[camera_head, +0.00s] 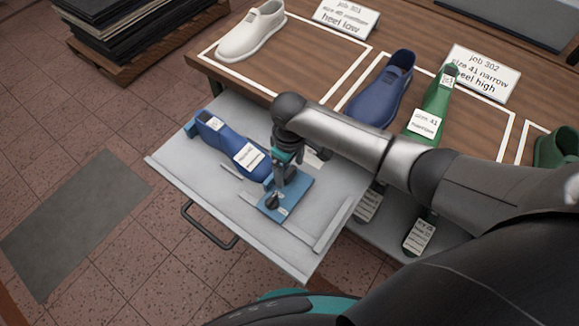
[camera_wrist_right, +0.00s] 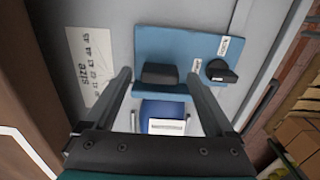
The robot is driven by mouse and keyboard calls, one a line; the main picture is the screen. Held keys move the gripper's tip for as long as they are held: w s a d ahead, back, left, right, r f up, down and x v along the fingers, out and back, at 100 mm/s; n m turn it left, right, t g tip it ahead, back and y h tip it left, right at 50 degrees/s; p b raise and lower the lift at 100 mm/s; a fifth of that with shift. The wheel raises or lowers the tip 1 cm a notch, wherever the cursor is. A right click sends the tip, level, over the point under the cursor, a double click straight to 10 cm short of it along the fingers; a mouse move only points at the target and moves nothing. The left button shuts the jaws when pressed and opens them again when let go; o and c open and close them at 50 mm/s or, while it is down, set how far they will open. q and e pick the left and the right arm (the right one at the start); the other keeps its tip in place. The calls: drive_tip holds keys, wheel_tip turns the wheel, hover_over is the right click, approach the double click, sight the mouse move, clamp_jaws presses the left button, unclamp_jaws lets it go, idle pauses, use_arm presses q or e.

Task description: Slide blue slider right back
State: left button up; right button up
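The blue slider (camera_head: 290,198) is a flat blue plate with a black knob, lying in the open grey drawer (camera_head: 180,175). In the right wrist view the blue slider (camera_wrist_right: 205,45) also carries a black block (camera_wrist_right: 160,74). My right gripper (camera_head: 284,176) reaches down over the slider's far end. In the wrist view its fingers (camera_wrist_right: 158,76) are spread, one on each side of the black block, with gaps visible. Whether they touch the plate cannot be told. A blue shoe last (camera_head: 228,138) with white labels lies in the drawer against the slider's far-left side. My left gripper is not in view.
A size scale (camera_wrist_right: 90,65) is on the drawer floor. The wooden table (camera_head: 300,65) behind holds a white last (camera_head: 250,33), a blue last (camera_head: 380,92), a green last (camera_head: 432,108) and job cards. The drawer's front handle (camera_head: 207,228) faces open tiled floor.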

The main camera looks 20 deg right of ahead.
clamp_jaws()
idle(0.5)
